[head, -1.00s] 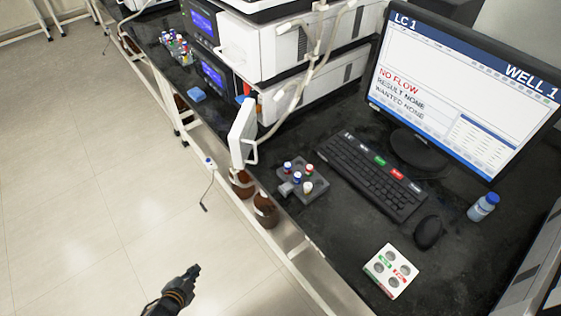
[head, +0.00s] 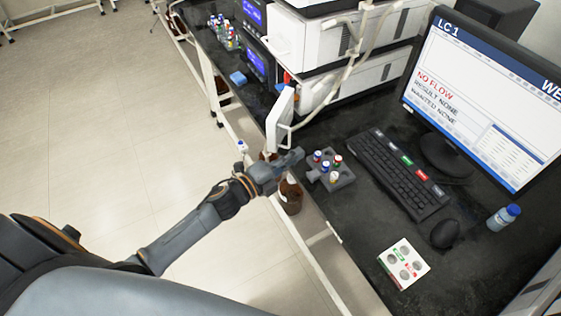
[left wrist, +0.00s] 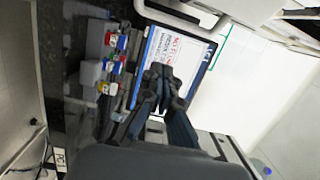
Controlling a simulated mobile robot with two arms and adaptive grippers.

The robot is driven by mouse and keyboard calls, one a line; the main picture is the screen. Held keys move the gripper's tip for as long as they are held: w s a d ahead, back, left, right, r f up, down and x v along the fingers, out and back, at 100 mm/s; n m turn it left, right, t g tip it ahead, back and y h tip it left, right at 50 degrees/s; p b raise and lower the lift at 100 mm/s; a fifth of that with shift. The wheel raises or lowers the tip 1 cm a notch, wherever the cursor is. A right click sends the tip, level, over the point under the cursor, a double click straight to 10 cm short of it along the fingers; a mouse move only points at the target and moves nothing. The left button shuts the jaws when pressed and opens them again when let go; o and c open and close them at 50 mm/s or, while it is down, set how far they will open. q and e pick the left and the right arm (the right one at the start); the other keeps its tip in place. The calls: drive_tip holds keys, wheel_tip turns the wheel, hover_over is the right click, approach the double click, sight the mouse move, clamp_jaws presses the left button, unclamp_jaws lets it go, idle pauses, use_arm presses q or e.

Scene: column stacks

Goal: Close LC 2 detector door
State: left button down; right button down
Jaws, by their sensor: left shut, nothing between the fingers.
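A white door panel (head: 279,118) stands swung open from the front of the stacked white instruments, at the bench's front edge in the head view. A white loop handle (head: 288,136) is on its right side. No LC 2 label is readable on it. My left gripper (head: 298,156) is shut and empty, just below the door and left of the vial rack. I cannot tell whether it touches the door. Its shut fingers (left wrist: 163,84) show in the left wrist view, with the monitor behind them. My right gripper is not in view.
A grey rack (head: 330,172) with several vials is close to my left gripper. A keyboard (head: 398,172), mouse (head: 446,234), LC 1 monitor (head: 478,100) and white vial holder (head: 403,262) lie to the right. Brown bottles (head: 290,195) stand below the bench edge. White tubing hangs before the instruments.

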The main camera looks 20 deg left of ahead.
sight(288, 146)
use_arm(q)
drive_tip(key=shift+w+a+p, duration=0.5)
drive_tip(key=shift+w+a, duration=0.9)
